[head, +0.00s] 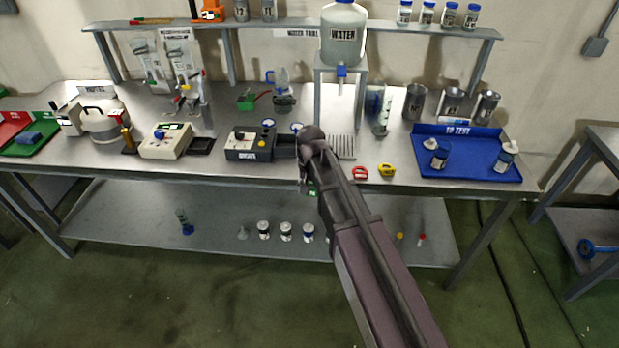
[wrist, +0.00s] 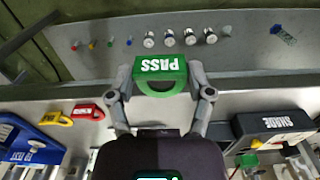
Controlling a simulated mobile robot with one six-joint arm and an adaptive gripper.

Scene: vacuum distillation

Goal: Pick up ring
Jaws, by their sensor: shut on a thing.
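A green ring with a white PASS label (wrist: 158,68) sits between the fingers of my gripper (wrist: 162,82) in the wrist view. The fingers are shut on its two sides. The label faces the camera and reads upside down. In the head view my gripper (head: 306,178) is at the table's front edge, and only a bit of the green ring (head: 312,190) shows below it. A red ring (head: 360,172) and a yellow ring (head: 387,170) lie on the table to the right of my gripper. They also show in the wrist view, red (wrist: 88,112) and yellow (wrist: 57,119).
A shaker device (head: 250,144) stands left of my gripper. A blue TO TEST tray (head: 470,172) with bottles is at the right. A water tank (head: 343,35) stands on a raised stand behind. Several jars (head: 285,231) are on the lower shelf (head: 130,220).

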